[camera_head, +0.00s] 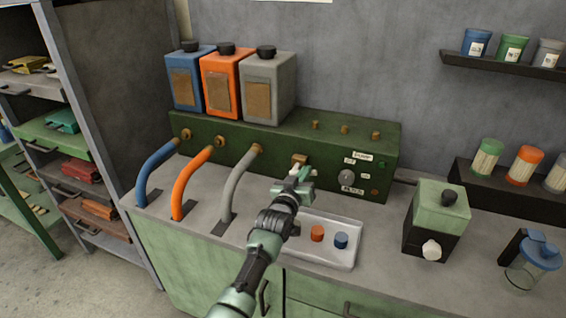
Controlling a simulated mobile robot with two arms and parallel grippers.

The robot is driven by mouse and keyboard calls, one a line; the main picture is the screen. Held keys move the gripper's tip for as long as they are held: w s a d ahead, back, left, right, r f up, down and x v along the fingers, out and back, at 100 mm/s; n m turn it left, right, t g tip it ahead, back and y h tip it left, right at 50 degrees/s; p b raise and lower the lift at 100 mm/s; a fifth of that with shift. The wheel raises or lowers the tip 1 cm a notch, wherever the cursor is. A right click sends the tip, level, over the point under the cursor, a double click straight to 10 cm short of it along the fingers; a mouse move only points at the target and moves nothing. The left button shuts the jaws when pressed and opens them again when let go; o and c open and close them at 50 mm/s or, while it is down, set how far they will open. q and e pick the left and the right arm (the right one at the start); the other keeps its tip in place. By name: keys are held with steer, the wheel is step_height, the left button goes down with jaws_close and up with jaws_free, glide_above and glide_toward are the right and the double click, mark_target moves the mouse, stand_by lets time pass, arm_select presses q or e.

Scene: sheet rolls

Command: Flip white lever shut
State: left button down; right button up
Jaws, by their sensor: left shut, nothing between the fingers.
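My left gripper (303,177) is shut and empty. It is in front of the green pump box (275,150), just below a brass outlet (300,160) on the box's front. A small pale piece shows beside the fingertips, and I cannot tell whether it is the white lever or part of my gripper. The lever's position is not clear, nor whether my gripper touches it. My right gripper is not in view.
Blue, orange and grey canisters (266,86) stand on the pump box, with matching hoses below. A white tray (338,262) with orange and blue pieces lies on the counter below my gripper. A green-black device (437,212) with a white knob stands at right.

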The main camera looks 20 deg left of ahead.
arm_select(q)
steer(key=shift+d+f+m, duration=0.25)
steer(key=shift+f+m, duration=0.15)
steer(key=shift+m, duration=0.3)
steer(key=shift+d+f+m, duration=0.2)
steer(key=shift+f+m, duration=0.15)
steer(key=shift+m, duration=0.35)
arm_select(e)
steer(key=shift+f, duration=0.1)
